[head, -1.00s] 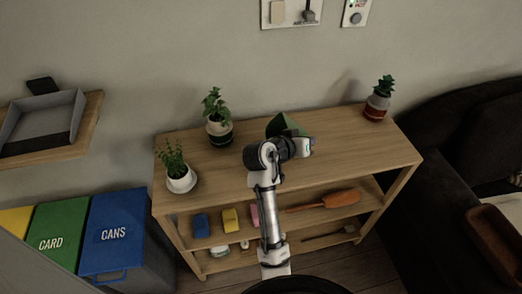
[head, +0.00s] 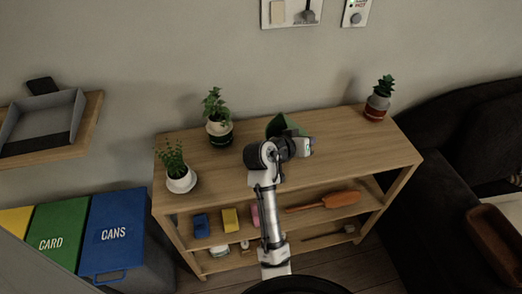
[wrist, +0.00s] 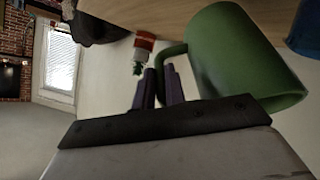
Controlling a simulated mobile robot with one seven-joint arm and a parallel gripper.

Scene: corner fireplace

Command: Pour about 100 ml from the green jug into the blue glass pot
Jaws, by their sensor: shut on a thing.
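The green jug (wrist: 240,55) fills the upper right of the wrist view, which shows the scene upside down. Its handle is between the two fingers of my gripper (wrist: 160,88), which is shut on it. In the head view only part of the jug (head: 277,124) shows behind my wrist, over the wooden unit's top. I cannot tell whether its base touches the wood. A blue thing (wrist: 306,28), likely the blue glass pot, is cut off at the right edge of the wrist view, beside the jug. In the head view my arm hides it.
Potted plants stand on the wooden unit (head: 345,150): two at left (head: 218,130) (head: 180,180), one at back right (head: 376,107). Its lower shelves hold an orange item (head: 341,199) and sponges. Bins (head: 115,235) stand left, a dark sofa (head: 440,150) right.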

